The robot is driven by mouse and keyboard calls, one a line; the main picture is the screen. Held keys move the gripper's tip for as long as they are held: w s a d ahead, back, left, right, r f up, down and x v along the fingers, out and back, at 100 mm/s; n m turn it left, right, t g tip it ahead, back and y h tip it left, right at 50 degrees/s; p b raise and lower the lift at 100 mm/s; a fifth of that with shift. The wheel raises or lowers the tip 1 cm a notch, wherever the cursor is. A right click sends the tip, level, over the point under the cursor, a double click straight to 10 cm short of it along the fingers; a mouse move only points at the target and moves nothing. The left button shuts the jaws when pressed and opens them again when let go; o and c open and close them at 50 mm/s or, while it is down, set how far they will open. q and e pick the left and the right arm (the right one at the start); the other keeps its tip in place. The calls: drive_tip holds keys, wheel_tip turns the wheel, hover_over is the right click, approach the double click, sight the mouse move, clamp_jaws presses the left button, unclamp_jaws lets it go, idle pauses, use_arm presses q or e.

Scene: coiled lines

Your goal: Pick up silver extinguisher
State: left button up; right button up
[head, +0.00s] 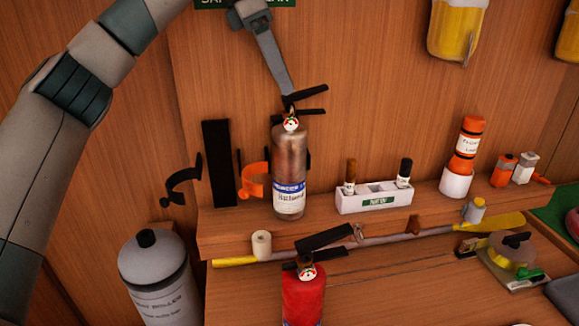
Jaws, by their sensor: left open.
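The silver extinguisher (290,158) stands upright on the wooden shelf in the head view, left of centre. It has a brownish metallic body, a white and blue label, a round gauge and black handle levers at the top. My left gripper (288,92) comes down from the top edge, open, its grey finger reaching to the extinguisher's black handle. The fingers overlap in this view, so I cannot tell whether they touch the handle or straddle it. My right gripper is not in view.
A black bar (218,165) and an orange clip (255,181) are left of the extinguisher. A white marker holder (374,200) stands to its right. A red extinguisher (303,298) is below, and a grey canister (160,280) is lower left. The shelf's front edge (330,228) runs below.

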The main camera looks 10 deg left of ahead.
sight(289, 103)
use_arm(q)
drive_tip(key=shift+w+d+f, duration=0.1)
drive_tip(key=shift+d+f, duration=0.1)
drive_tip(key=shift+f, duration=0.4)
drive_tip(key=shift+d+f, duration=0.15)
drive_tip(key=shift+f, duration=0.35)
drive_tip(key=shift+w+d+f, duration=0.1)
drive_tip(key=shift+d+f+p, duration=0.15)
drive_tip(key=shift+f+p, duration=0.55)
drive_tip(key=shift+p, duration=0.05)
drive_tip(key=p+x, duration=0.1)
drive_tip(key=x, duration=0.2)
drive_tip(key=shift+f, duration=0.4)
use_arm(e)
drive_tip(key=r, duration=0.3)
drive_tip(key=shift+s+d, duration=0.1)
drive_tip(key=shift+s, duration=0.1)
